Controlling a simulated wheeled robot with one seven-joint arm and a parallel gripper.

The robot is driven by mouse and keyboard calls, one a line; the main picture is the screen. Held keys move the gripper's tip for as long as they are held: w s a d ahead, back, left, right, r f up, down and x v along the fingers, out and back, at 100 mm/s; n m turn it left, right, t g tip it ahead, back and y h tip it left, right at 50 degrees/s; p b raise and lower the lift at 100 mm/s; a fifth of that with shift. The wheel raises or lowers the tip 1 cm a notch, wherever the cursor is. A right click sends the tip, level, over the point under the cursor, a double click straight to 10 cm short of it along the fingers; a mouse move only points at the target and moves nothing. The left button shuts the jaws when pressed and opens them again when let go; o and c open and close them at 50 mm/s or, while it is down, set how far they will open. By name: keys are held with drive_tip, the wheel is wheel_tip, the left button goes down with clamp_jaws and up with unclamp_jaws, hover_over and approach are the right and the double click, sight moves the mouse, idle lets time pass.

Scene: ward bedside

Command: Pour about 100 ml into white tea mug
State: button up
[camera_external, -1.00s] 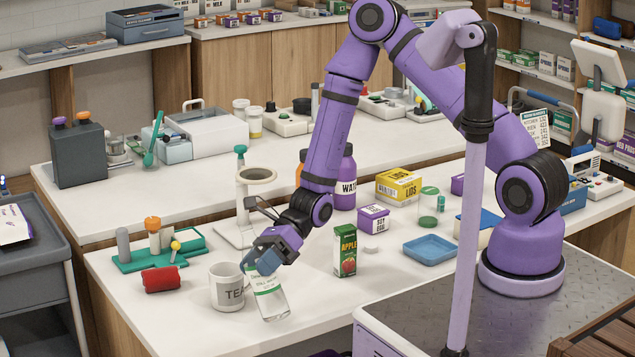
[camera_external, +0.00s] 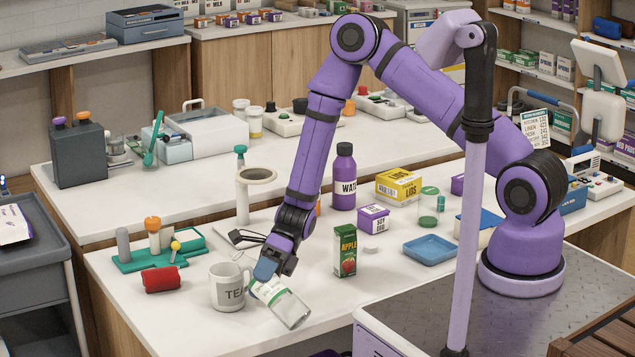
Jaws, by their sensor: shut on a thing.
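The white tea mug (camera_external: 228,288), marked "TEA", stands upright at the front of the near counter. My gripper (camera_external: 271,272) is just right of the mug and a little above its rim. It is shut on a clear bottle (camera_external: 288,309) with a white and green label. The bottle is steeply tilted, its upper end at the upper left beside the mug and its clear end at the lower right. The bottle's upper end is partly hidden by my gripper. I cannot see any stream, nor the level inside the mug.
A red roll (camera_external: 163,278) and a green rack (camera_external: 160,252) lie left of the mug. A green apple carton (camera_external: 345,250) stands to the right, with a blue tray (camera_external: 430,249) beyond.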

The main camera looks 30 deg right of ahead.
drive_tip(key=shift+s+f+m, duration=0.1)
drive_tip(key=shift+f+m, duration=0.2)
drive_tip(key=shift+s+d+r+m+g, duration=0.15)
drive_tip(key=shift+r+m+g, duration=0.1)
drive_tip(key=shift+m+g, duration=0.35)
drive_tip(key=shift+w+a+r+m+g, duration=0.2)
drive_tip(key=shift+w+r+m+g, duration=0.25)
drive_tip(key=shift+r, duration=0.2)
drive_tip(key=shift+r+m+g, duration=0.35)
drive_tip(key=shift+r+m, duration=0.1)
drive_tip(key=shift+r, duration=0.6)
drive_tip(key=shift+s+r, duration=0.1)
drive_tip(key=shift+r, duration=0.05)
drive_tip(key=shift+d, duration=0.1)
drive_tip(key=shift+s+d+r, duration=0.15)
drive_tip(key=shift+s+r, duration=0.05)
drive_tip(key=shift+s, duration=0.25)
drive_tip(key=shift+s+r+m+g+p, duration=0.15)
drive_tip(key=shift+r+m+g+p, duration=0.15)
drive_tip(key=shift+r+m+p, duration=0.15)
idle(1.0)
